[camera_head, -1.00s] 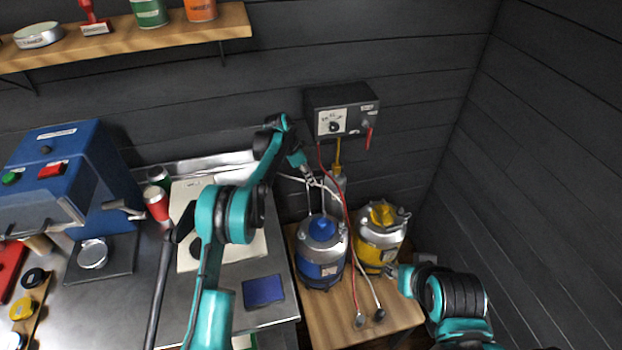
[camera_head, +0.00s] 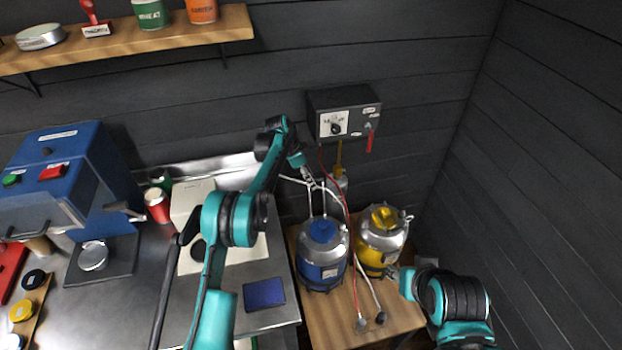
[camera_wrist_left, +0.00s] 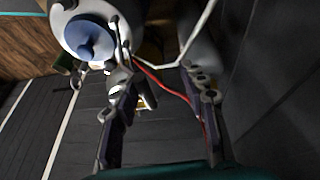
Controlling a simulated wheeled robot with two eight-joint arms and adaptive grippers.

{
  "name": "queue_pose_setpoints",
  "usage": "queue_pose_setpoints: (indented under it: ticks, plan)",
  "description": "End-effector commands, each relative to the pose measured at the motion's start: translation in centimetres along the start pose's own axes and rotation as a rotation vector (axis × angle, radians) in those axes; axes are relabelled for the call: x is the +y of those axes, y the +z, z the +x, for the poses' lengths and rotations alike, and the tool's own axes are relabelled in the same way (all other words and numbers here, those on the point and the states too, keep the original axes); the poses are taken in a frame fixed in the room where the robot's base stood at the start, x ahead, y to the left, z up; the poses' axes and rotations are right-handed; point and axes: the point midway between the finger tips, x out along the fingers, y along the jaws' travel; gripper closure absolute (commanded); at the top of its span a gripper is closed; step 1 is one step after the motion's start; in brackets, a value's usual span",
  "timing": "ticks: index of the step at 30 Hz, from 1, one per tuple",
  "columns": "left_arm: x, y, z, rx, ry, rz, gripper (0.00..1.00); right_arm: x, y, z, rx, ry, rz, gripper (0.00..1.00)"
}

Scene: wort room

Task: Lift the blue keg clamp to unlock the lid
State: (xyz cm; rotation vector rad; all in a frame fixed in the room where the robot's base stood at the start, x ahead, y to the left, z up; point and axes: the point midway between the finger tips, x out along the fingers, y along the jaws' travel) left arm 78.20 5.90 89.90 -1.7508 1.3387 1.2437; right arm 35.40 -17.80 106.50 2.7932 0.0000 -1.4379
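The blue keg (camera_head: 321,272) stands on a wooden stand, with a silver top and a blue cap (camera_head: 323,230). In the left wrist view its blue cap (camera_wrist_left: 90,40) is at the upper left. Its clamp is too small to make out clearly. My left gripper (camera_head: 317,210) points down over the back of the keg's top, its two thin fingers apart. In the left wrist view the gripper (camera_wrist_left: 158,78) shows a wide gap with nothing clearly held; the left finger is beside the cap. Contact cannot be told. My right gripper (camera_head: 394,272) is low beside the yellow keg, its fingers unclear.
The yellow keg (camera_head: 381,240) stands close to the right of the blue one. Red and white hoses run behind and between the kegs, near my left fingers. A control box (camera_head: 344,115) hangs on the wall above. A steel counter (camera_head: 120,300) lies left.

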Motion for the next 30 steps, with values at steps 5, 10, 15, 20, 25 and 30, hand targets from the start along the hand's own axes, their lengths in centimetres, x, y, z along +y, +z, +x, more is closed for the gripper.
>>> queue_pose_setpoints:
  ticks: [5,10,15,20,25,30]
  plan:
    - [-0.1,0.0,-0.1,0.0,-0.004,-0.001,0.67,0.0,0.0,0.0,0.0,0.0,0.0,0.6]
    - [-0.1,-0.1,-0.2,0.002,-0.003,-0.001,0.67,0.0,0.0,0.0,0.0,0.0,0.0,0.6]
    - [-0.1,-0.1,-0.9,0.002,-0.003,-0.001,0.67,0.0,0.0,0.0,0.0,0.0,0.0,0.6]
    - [-0.1,-0.1,-3.6,0.002,-0.004,-0.002,0.67,0.0,0.0,-0.1,0.0,0.0,0.0,0.6]
    - [0.0,-0.1,-7.4,0.001,-0.002,-0.002,0.67,0.0,0.0,-0.1,0.0,0.0,0.0,0.6]
    - [0.1,-0.1,-10.4,0.0,-0.001,0.0,0.67,0.0,0.0,0.0,0.0,0.0,0.0,0.6]
